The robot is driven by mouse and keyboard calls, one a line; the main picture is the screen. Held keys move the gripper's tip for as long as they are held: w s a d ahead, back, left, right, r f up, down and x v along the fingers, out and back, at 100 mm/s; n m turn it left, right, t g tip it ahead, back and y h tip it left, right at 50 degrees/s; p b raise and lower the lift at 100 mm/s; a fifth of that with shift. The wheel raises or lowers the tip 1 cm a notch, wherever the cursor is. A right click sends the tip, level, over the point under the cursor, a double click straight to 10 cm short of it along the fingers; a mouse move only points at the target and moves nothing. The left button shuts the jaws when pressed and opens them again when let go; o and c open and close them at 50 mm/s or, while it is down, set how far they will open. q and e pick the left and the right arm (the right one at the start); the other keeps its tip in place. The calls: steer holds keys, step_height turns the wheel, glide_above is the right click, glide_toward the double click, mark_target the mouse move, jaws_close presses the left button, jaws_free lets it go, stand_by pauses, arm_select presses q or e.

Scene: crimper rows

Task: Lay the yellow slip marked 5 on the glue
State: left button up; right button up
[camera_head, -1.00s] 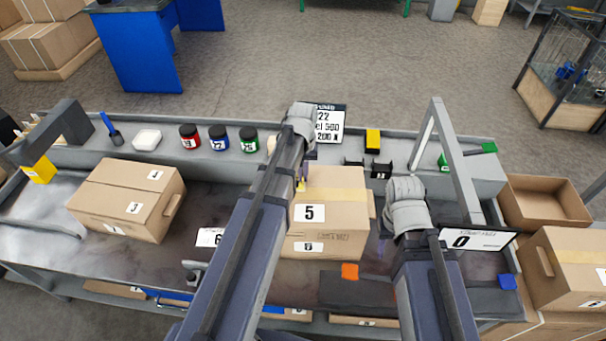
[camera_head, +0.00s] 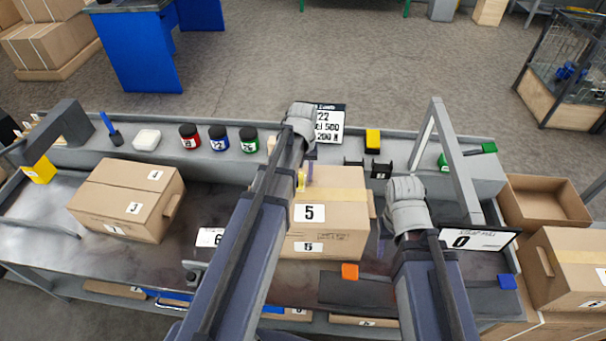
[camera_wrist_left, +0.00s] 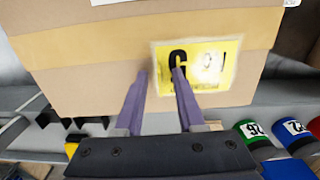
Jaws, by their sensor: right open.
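In the head view a bit of yellow slip (camera_head: 301,181) shows at the box's (camera_head: 345,205) far left edge. My left gripper (camera_wrist_left: 160,74) is open, its purple fingers apart; one overlaps the slip's left part. Whether they touch it I cannot tell. My right gripper (camera_head: 383,243) is open beside the box's right side, mostly hidden by its wrist.
Another box (camera_head: 125,198) stands left on the bench. Red (camera_head: 189,137), blue (camera_head: 218,139) and green (camera_head: 249,139) jars line the back ledge. A sign (camera_head: 330,124) stands behind the box. A grey frame (camera_head: 455,165) rises at right, near an open carton (camera_head: 545,203).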

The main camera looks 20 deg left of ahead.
arm_select(q)
steer(key=shift+r, duration=0.1)
arm_select(e)
steer(key=shift+r, duration=0.1)
arm_select(q)
step_height(320, 180, up, 8)
steer(key=p, duration=0.8)
steer(key=shift+f, duration=0.2)
arm_select(e)
step_height(320, 180, up, 8)
arm_select(q)
steer(key=shift+s+f, duration=0.1)
steer(key=shift+s, duration=0.05)
arm_select(e)
steer(key=shift+s+f, duration=0.1)
steer(key=shift+f, duration=0.15)
